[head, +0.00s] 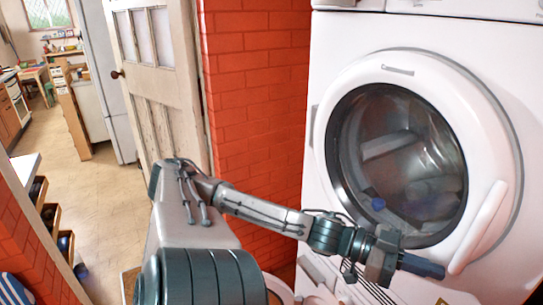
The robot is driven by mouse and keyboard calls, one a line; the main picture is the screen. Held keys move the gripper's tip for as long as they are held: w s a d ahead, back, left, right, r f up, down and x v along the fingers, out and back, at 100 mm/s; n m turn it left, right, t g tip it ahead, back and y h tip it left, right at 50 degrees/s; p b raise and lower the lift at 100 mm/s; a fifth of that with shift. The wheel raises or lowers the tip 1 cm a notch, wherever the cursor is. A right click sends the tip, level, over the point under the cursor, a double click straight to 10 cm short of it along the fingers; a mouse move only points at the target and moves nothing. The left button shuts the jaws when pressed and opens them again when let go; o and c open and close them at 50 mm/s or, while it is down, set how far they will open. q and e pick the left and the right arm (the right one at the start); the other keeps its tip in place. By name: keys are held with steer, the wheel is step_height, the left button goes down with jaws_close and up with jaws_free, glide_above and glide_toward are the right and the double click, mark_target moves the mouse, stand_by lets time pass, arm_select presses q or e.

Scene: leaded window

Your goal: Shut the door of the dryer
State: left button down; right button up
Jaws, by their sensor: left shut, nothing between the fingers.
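The white dryer (330,40) stands at the right. Its round white door (345,85) has a dark glass window (400,150) and a curved white handle (480,228) on the right side. The door lies against or very near the dryer front. A grey rim shows along its right edge, and I cannot tell whether it is fully latched. My left gripper (424,266) is shut and empty, in front of the door's lower part, just left of the handle's lower end. I cannot tell whether it touches the door. My right gripper is out of view.
A red brick wall (255,90) stands left of the dryer. Beside it is an open, worn panelled door (160,90). Free floor (100,195) runs back to a kitchen. A shelf unit (45,215) stands at the left. White curved parts show low by the dryer.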

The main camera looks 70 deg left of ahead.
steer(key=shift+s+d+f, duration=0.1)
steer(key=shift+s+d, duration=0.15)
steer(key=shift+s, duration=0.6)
